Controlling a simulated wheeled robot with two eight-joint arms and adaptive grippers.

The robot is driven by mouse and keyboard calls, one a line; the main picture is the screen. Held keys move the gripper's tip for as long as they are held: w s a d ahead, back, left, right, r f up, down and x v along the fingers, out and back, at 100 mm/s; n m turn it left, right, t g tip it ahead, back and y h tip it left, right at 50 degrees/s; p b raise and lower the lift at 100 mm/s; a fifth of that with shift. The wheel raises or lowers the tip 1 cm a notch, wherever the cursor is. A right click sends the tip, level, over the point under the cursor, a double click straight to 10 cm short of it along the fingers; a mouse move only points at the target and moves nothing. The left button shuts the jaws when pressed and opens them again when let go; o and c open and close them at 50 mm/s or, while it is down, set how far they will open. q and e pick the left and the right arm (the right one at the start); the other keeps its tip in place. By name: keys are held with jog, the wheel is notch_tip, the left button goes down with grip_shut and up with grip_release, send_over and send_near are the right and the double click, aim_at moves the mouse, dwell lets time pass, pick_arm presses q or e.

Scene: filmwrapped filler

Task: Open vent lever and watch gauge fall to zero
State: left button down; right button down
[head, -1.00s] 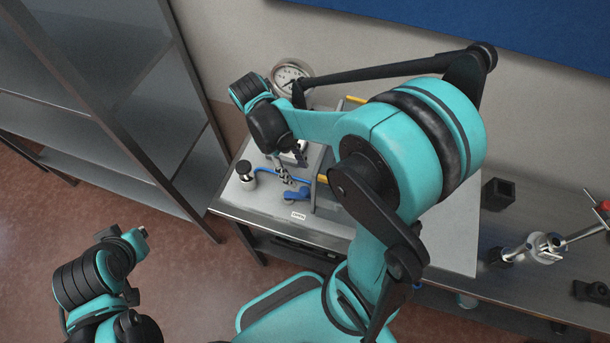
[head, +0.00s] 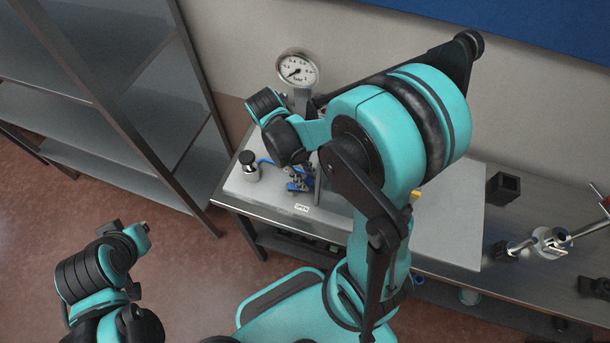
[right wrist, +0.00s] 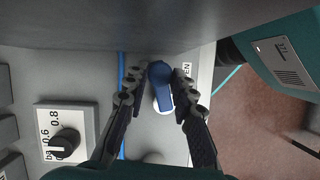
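The blue vent lever (right wrist: 160,84) shows in the right wrist view between the two fingers of my right gripper (right wrist: 157,90). The fingers are apart, one on each side of the lever, with visible gaps. In the head view the right gripper (head: 302,178) is low over the blue lever (head: 297,187) and partly hides it. The round pressure gauge (head: 297,70) stands at the back; its dark needle points to the lower left. I cannot read its exact value.
An OPEN label (head: 301,208) lies on the bench front, near the lever. A black-capped fitting (head: 249,166) and blue hose are to its left. The right wrist view shows a dark knob with a scale (right wrist: 67,120). A metal shelf (head: 110,110) stands left; a clamp (head: 545,242) lies right.

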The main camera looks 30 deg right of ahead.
jog(key=shift+s+a+m+y+b, duration=0.15)
jog(key=shift+s+a+m+y, duration=0.1)
jog(key=shift+m, duration=0.5)
jog(key=shift+s+a+m+y+b, duration=0.15)
jog(key=shift+s+m+y, duration=0.1)
jog(key=shift+m, duration=0.5)
jog(key=shift+w, duration=0.1)
jog(key=c, duration=1.3)
grip_release()
jog(key=shift+o, duration=0.2)
jog(key=v, duration=1.2)
jog(key=shift+w, duration=0.15)
